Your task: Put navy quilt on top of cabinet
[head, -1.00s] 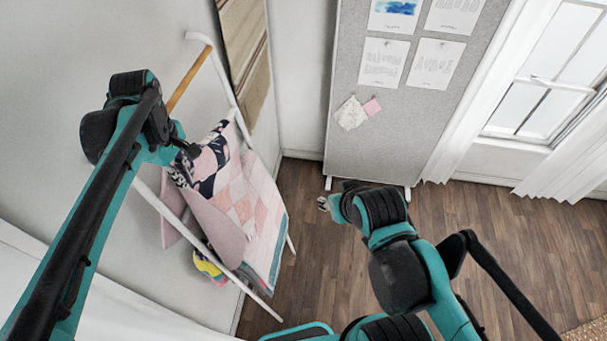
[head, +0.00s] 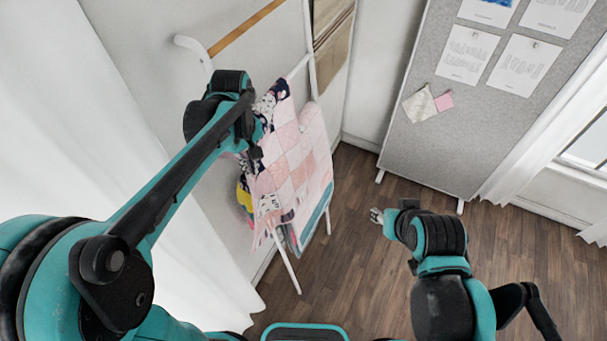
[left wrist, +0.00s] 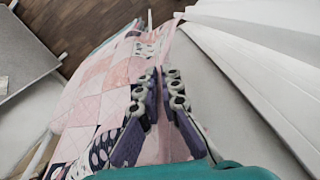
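A quilt with pink and white patches and navy floral pieces (head: 293,165) hangs on a white rack at the centre left of the head view. It also fills the left and middle of the left wrist view (left wrist: 98,85). My left gripper (head: 254,152) is at the near upper side of the quilt. In the left wrist view its fingers (left wrist: 160,88) are close together with a pink fold of cloth between them. My right gripper (head: 377,215) is low over the floor, right of the quilt, its fingers small and mostly hidden by its arm. I see no cabinet top.
The white ladder-like rack (head: 286,262) leans by the wall, with a wooden rung (head: 245,27) and a tan woven cloth (head: 331,45) above. A yellow and navy cloth (head: 244,195) hangs behind. A grey pinboard (head: 440,125) stands at the right. Wooden floor (head: 345,270) is open.

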